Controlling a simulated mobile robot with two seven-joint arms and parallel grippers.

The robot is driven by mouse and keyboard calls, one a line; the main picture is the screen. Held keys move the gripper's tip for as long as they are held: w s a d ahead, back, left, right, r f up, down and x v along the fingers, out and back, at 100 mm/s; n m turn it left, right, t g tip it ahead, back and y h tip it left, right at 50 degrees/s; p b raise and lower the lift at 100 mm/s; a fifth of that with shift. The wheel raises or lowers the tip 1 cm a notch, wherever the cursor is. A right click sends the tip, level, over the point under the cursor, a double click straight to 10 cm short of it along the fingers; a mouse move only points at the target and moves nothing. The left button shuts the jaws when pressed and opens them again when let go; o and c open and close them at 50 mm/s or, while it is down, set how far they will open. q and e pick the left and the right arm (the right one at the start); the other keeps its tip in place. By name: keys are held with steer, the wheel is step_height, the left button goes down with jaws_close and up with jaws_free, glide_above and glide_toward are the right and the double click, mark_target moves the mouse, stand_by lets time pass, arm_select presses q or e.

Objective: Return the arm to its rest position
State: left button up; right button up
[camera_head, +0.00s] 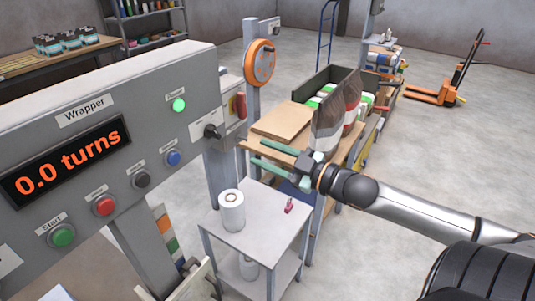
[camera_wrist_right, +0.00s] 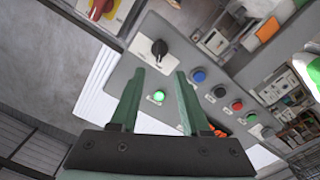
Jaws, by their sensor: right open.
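My right gripper (camera_head: 274,153) comes in from the right in the head view. It is open and empty, its two greenish fingers pointing left toward the control panel, above the small grey table. In the right wrist view the open fingers (camera_wrist_right: 158,98) show with nothing between them. The wrapper panel (camera_head: 120,130) has a display (camera_head: 67,161) reading "0.0 turns" and a lit green power lamp (camera_head: 179,105). A black rotary knob (camera_head: 213,131) sits at its right end; it also shows in the wrist view (camera_wrist_right: 159,47). My left gripper is not in view.
A small grey table (camera_head: 265,215) bears a white roll (camera_head: 231,210) and a small pink object (camera_head: 289,206). Behind my gripper stand a cardboard sheet (camera_head: 283,121) and bags (camera_head: 335,115). An orange pallet jack (camera_head: 435,93) stands at the far right. The floor at the right is mostly clear.

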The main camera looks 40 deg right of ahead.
stand_by(0.6)
steer(key=s+a+f+m+g+h, duration=0.1)
steer(key=s+f+m+g+h, duration=0.2)
steer(key=f, duration=0.8)
steer(key=s+a+f+m+g+h, duration=0.15)
steer(key=s+f, duration=0.25)
steer(key=f, duration=0.7)
steer(key=s+a+f+m+g+y, duration=0.1)
steer(key=s+a+f+m+g, duration=0.2)
steer(key=s+a+f, duration=0.8)
steer(key=a+f, duration=0.1)
steer(key=a, duration=0.2)
steer(key=shift+s+f, duration=0.15)
steer(key=shift+f, duration=0.2)
steer(key=shift+m, duration=0.25)
